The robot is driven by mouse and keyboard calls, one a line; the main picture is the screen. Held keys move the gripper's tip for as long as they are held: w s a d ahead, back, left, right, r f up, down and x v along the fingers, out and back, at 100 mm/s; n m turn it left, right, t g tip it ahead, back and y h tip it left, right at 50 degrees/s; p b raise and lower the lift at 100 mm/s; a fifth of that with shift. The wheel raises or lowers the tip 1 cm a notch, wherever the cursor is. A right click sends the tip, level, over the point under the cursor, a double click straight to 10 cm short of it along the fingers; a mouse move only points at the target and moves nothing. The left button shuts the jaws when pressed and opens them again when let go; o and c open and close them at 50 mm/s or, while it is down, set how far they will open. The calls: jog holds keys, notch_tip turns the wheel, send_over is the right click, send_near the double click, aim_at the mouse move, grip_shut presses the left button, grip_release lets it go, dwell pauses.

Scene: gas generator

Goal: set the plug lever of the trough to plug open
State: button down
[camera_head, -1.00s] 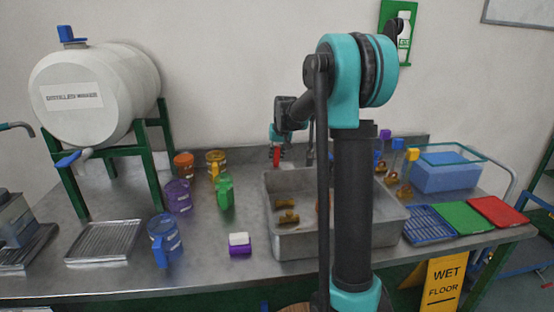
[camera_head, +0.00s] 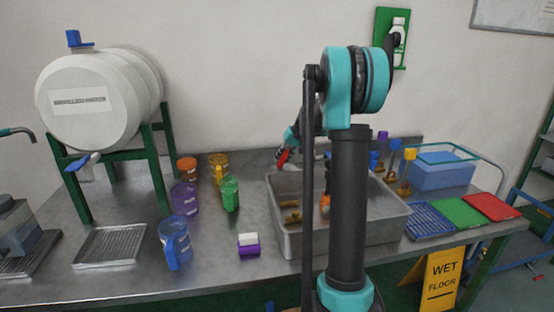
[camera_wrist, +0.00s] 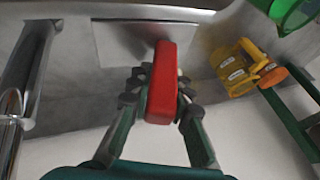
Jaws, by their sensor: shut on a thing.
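The plug lever has a red handle (camera_head: 284,157) at the back left of the grey metal trough (camera_head: 292,237). In the head view it leans, its upper end to the right. In the wrist view the red handle (camera_wrist: 162,82) stands between the two fingers of my gripper (camera_wrist: 160,92), which is shut on it from both sides. The gripper (camera_head: 287,150) is small in the head view and reaches down to the handle from above. The lever's base and the plug are hidden or too small to tell.
Brass fittings (camera_head: 291,216) lie in the trough, partly hidden by my arm. A green mug (camera_head: 230,194), a yellow mug (camera_head: 219,168) and other mugs stand left of the trough. Blue, green and red mats (camera_head: 494,207) lie to its right. A wall is close behind.

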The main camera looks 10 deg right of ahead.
jog(key=c, duration=1.4)
grip_release()
jog(key=shift+o, duration=0.2)
notch_tip(320, 180, up, 10)
jog(key=shift+c, duration=0.6)
